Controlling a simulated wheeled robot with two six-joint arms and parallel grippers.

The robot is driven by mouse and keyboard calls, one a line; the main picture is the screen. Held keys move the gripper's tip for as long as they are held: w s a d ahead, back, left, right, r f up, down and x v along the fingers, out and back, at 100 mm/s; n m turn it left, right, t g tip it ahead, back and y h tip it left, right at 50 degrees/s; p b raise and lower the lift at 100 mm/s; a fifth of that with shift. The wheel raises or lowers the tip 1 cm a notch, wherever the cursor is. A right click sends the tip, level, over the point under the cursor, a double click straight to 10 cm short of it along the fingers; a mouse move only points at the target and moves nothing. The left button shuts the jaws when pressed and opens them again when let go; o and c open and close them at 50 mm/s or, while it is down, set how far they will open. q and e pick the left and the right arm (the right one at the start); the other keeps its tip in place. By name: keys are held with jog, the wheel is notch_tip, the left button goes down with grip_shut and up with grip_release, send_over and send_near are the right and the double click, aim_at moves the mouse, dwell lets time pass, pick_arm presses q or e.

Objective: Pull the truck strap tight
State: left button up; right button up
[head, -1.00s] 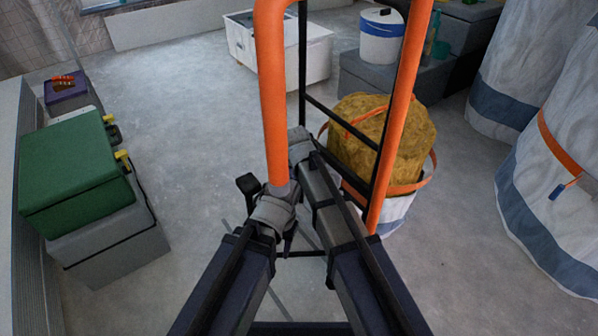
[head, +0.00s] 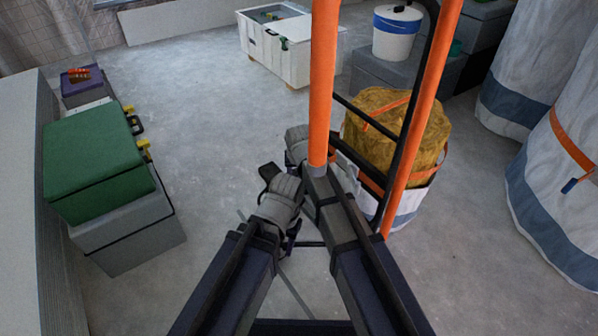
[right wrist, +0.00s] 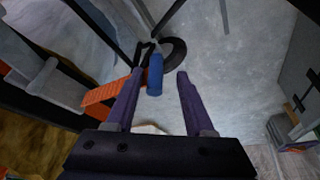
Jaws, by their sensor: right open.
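The hand truck stands close in front of me; its orange frame (head: 322,70) and black bars rise through the head view. A blue cylinder-shaped handle (right wrist: 155,75) shows between the fingers of my right gripper (right wrist: 155,78), nearer the left finger, beside an orange strap (right wrist: 106,92). The fingers are spread and open; I cannot tell whether one touches the handle. In the head view the right fingertips are hidden.
A green case (head: 92,155) on a grey box stands left. A white crate (head: 290,50) and a white bucket with a blue band (head: 396,35) stand at the back. Large white bags (head: 560,180) with orange straps stand right. Grey floor is clear at centre left.

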pick_arm(q)
jog(key=shift+r, duration=0.1)
pick_arm(e)
jog(key=shift+d+r, duration=0.1)
jog(key=shift+s+r+p, duration=0.1)
jog(key=shift+r+p, duration=0.35)
jog(key=shift+p, duration=0.15)
pick_arm(q)
notch_tip(320, 180, up, 7)
jog(key=p, duration=0.6)
pick_arm(e)
jog(key=v, duration=0.6)
jog(key=shift+s+r, duration=0.25)
